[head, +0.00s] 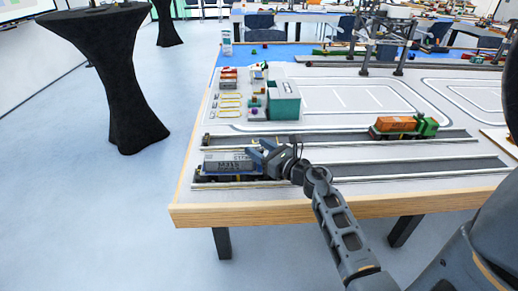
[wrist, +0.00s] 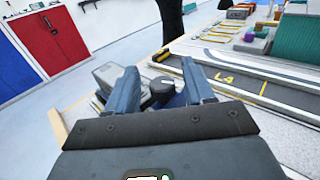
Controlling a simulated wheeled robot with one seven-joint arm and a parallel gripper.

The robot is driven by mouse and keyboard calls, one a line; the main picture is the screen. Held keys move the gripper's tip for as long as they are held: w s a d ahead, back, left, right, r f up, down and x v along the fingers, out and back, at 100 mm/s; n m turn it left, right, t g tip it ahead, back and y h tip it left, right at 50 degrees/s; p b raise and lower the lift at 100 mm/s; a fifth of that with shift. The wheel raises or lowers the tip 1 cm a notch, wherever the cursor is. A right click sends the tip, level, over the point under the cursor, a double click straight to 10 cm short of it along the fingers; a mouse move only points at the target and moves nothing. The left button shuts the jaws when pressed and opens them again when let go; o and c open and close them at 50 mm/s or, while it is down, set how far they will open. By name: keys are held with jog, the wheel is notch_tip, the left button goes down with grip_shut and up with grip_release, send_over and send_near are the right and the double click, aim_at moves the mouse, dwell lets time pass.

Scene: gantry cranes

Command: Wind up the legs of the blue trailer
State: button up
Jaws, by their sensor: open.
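The blue trailer (head: 232,178) stands on the front lane at the left end of the table, with a grey container (head: 228,162) on top. The container also shows in the wrist view (wrist: 107,74). My gripper (head: 258,151) is at the trailer's right end, pointing left. In the wrist view, my gripper (wrist: 159,70) has its two blue fingers apart. A dark round knob (wrist: 162,88) shows between them; I cannot tell whether it touches either finger. The trailer's legs are hidden or too small to make out.
An orange container truck with a green cab (head: 428,126) stands on the lane behind, to the right. A teal-and-white building (head: 284,100) stands farther back. The front lane (head: 410,170) is clear to the right. The table's wooden edge (head: 300,214) runs close in front.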

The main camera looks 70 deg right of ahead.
aim_at(262, 151)
jog(key=b+v, duration=0.1)
jog(key=v, duration=0.5)
jog(key=shift+s+f, duration=0.15)
jog(key=shift+s+a, duration=0.3)
jog(key=shift+s, duration=0.3)
